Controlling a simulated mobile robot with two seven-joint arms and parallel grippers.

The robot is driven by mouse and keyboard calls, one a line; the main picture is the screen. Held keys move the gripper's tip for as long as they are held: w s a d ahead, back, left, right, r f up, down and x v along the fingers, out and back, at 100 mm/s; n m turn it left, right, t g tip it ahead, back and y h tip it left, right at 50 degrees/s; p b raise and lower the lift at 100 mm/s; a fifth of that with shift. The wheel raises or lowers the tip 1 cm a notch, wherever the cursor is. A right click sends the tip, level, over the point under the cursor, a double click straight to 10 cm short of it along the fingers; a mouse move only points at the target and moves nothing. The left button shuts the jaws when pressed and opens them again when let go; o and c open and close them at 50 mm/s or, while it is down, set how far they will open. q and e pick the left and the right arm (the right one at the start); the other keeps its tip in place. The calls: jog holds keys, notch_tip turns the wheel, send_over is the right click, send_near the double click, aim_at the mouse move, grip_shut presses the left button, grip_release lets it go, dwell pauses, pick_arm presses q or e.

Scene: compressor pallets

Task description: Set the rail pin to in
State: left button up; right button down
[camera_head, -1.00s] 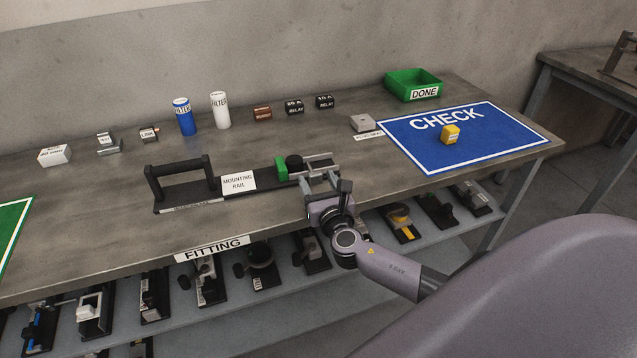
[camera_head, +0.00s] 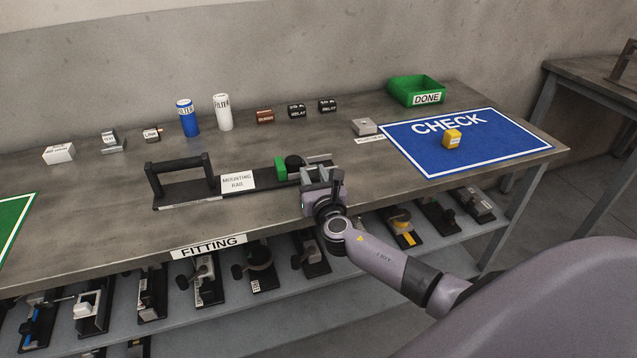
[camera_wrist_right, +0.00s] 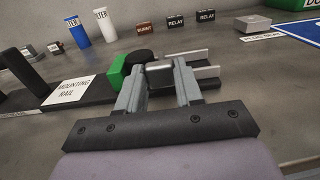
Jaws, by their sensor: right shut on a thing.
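The black mounting rail (camera_head: 222,190) lies along the front of the bench, with a handle at its left end. At its right end are a green block (camera_head: 280,168), a black round knob (camera_head: 294,161) and pale metal strips. In the right wrist view the green block (camera_wrist_right: 117,70), the knob (camera_wrist_right: 139,56) and the metal strips (camera_wrist_right: 205,72) lie just beyond the fingers. My right gripper (camera_head: 318,172) is at this end; its fingers (camera_wrist_right: 158,72) are closed on a small grey piece, apparently the rail pin (camera_wrist_right: 159,71). The fingers hide much of it. My left gripper is out of view.
Two filters (camera_head: 223,112) and several small parts stand behind the rail. A grey block (camera_head: 364,127) and the blue CHECK mat (camera_head: 500,150), with a yellow cube (camera_head: 452,138), lie to the right. A green DONE bin (camera_head: 416,89) is at the back right. A loaded shelf runs below.

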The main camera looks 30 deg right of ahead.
jog(key=c, duration=0.7)
grip_release()
jog(key=shift+w, duration=0.1)
jog(key=shift+p+v, duration=0.45)
jog(key=shift+v, duration=3.15)
